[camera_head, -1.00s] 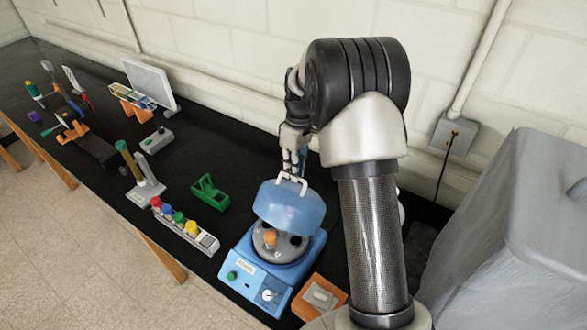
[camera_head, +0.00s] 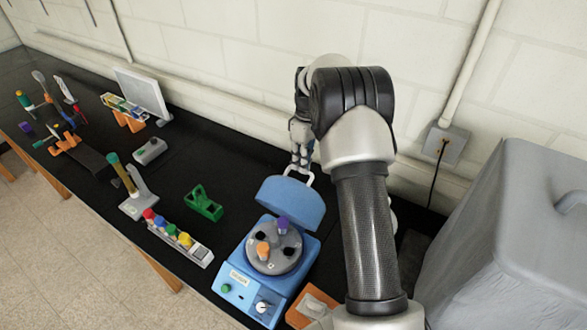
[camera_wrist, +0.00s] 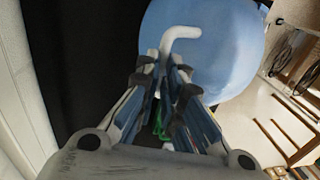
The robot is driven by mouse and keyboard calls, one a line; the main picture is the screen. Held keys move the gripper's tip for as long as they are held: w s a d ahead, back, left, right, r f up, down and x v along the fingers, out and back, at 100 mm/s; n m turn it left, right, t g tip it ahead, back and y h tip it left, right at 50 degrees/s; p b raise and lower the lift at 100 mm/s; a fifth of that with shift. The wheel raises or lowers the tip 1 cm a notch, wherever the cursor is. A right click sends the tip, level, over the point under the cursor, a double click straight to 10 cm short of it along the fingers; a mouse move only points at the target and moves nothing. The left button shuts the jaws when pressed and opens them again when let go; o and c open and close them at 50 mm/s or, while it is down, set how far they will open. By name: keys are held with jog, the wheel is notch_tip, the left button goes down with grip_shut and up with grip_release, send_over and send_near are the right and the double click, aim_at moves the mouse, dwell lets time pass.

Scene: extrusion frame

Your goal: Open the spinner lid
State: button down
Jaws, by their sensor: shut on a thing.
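The spinner (camera_head: 265,285) is a blue box with a grey rotor (camera_head: 274,256) holding an orange tube and a purple tube. Its blue lid (camera_head: 290,202) stands raised and tilted back behind the rotor, so the rotor is uncovered. A white handle (camera_head: 307,172) sits at the lid's upper edge. My gripper (camera_head: 300,166) is shut on this handle. In the wrist view my gripper (camera_wrist: 172,75) has its fingers around the white handle (camera_wrist: 183,33), with the blue lid (camera_wrist: 225,55) beyond. The exact finger contact is partly hidden.
A green holder (camera_head: 204,204) and a rack with coloured caps (camera_head: 180,238) stand left of the spinner. An orange block (camera_head: 312,305) sits to its right. A grey covered bulk (camera_head: 510,240) stands at the right. The white wall is close behind my arm.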

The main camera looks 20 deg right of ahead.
jog(key=shift+d+f, duration=0.2)
jog(key=shift+f, duration=0.25)
jog(key=c, duration=2)
grip_release()
jog(key=shift+a, duration=0.15)
jog(key=o, duration=0.3)
jog(key=shift+w+r, duration=0.1)
jog(key=shift+r, duration=0.05)
jog(key=shift+r, duration=0.1)
jog(key=r, duration=0.4)
jog(key=d+r, duration=0.1)
jog(key=r, duration=0.3)
jog(key=w+r, duration=0.1)
jog(key=r, duration=0.2)
jog(key=shift+d+r, duration=0.35)
jog(key=shift+r, duration=0.05)
